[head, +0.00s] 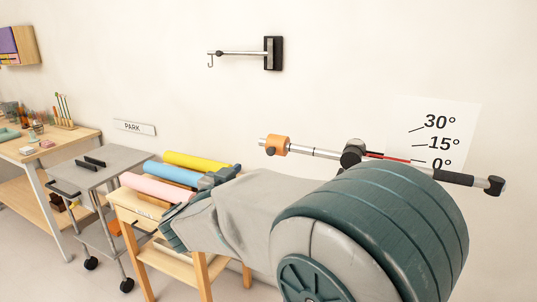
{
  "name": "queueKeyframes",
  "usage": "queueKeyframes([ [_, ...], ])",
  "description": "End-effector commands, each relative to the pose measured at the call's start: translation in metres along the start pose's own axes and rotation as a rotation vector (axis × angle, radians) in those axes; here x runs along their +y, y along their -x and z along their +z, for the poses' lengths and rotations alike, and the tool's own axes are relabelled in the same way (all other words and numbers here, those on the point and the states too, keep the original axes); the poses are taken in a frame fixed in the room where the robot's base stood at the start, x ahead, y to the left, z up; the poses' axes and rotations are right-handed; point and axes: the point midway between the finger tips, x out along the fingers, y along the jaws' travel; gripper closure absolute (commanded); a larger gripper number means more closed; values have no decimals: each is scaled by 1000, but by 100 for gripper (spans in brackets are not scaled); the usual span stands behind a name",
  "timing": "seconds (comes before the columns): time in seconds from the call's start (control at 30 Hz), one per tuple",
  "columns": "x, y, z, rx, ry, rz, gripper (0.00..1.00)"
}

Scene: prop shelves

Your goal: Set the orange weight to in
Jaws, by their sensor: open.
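The orange weight (277,145) is a short block around the left part of a thin metal rod (325,153) in the head view. A short rod end sticks out to its left, and dark ring marks show on the rod to its right. The rod runs right to a dark round pivot (353,152), with a red strip (388,156) and a black grip (453,177) beyond it. No "in" label is readable on the rod. My large teal and grey arm fills the lower right, well in front of the rod. I cannot make out my gripper's fingers.
A wall card (440,135) reads 30°, 15° and 0°. Pink, blue and yellow rolls (172,174) lie on a wooden stand (128,208). A grey cart (112,165), a workbench (75,137) and a wall hook arm (240,52) are to the left.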

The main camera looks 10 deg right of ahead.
Motion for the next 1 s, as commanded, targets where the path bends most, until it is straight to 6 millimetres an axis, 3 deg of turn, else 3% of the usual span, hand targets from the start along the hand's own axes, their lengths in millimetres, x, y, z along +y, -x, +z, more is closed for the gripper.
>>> queueKeyframes([
  [0.6, 0, -115, 0, 0, 0, -1, 56],
  [0.8, 0, -130, 0, 0, -1, -2, 56],
  [1.0, 0, -132, 0, 0, -2, -3, 56],
])
